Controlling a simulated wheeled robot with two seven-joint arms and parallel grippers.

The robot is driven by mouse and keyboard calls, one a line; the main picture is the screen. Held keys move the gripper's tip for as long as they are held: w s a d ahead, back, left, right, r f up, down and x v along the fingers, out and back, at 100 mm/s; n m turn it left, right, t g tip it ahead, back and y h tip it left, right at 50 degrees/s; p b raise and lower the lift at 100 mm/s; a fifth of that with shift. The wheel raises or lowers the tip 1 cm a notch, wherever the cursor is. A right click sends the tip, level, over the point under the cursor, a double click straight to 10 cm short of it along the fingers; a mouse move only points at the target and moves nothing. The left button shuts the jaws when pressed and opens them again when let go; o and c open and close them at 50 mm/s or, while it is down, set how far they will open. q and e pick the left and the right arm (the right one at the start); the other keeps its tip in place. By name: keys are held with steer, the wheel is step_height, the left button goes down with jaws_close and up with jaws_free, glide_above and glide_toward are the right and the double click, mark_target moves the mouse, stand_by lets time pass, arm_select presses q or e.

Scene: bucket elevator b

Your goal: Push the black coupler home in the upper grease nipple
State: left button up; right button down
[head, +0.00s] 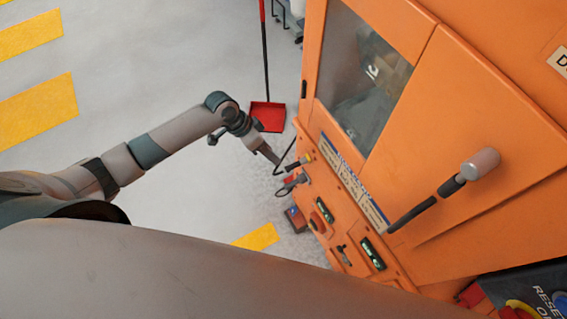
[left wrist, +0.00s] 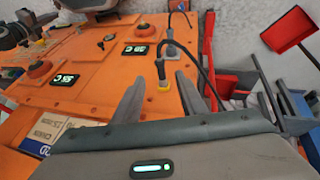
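The black coupler (left wrist: 161,68) stands on a yellow-collared fitting (left wrist: 164,86) on the orange panel, and its dark hose loops near it. In the head view the coupler (head: 296,167) is small, beside a yellow fitting (head: 308,157). My left gripper (left wrist: 159,82) is open, with one finger on each side of the coupler and visible gaps between. In the head view the left gripper (head: 279,163) is close to the panel. A second grey fitting (left wrist: 171,50) with a hose stands beyond. How deep the coupler sits cannot be told. My right gripper is out of view.
The orange cabinet (head: 450,110) fills the right, with a window (head: 362,75) and a dark handle (head: 412,213). Red knobs and green displays line the panel. A red dustpan (head: 268,116) stands on the floor behind my left gripper. Floor to the left is open.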

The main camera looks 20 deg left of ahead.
mark_target(286, 168)
arm_select(q)
steer(key=p+x, duration=0.1)
steer(key=x, duration=0.9)
jaws_close()
